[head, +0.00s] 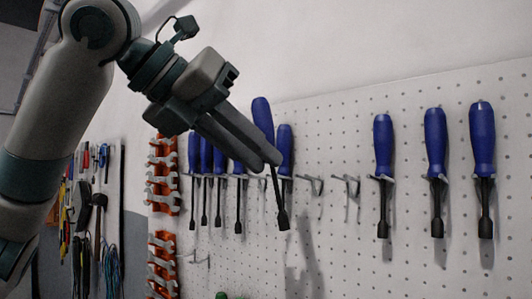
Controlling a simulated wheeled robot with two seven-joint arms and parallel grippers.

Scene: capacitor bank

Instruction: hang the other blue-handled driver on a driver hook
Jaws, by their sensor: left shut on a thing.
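My left gripper (275,158) comes in from the upper left and is shut on a blue-handled driver (262,114). The driver's blue handle points up and its dark shaft hangs down, slightly tilted, in front of the pegboard. Behind it another blue-handled driver (285,142) hangs on the board. Just right of it are two empty driver hooks, one nearer (312,187) and one farther right (351,188). Whether the held driver touches any hook cannot be told. My right gripper is not in view.
Three blue-handled drivers hang at the right (435,145). Several more hang left of my gripper (206,155). Orange racks with wrenches (163,190) stand farther left, beside another tool board (108,215). The pegboard (350,255) is bare below the empty hooks.

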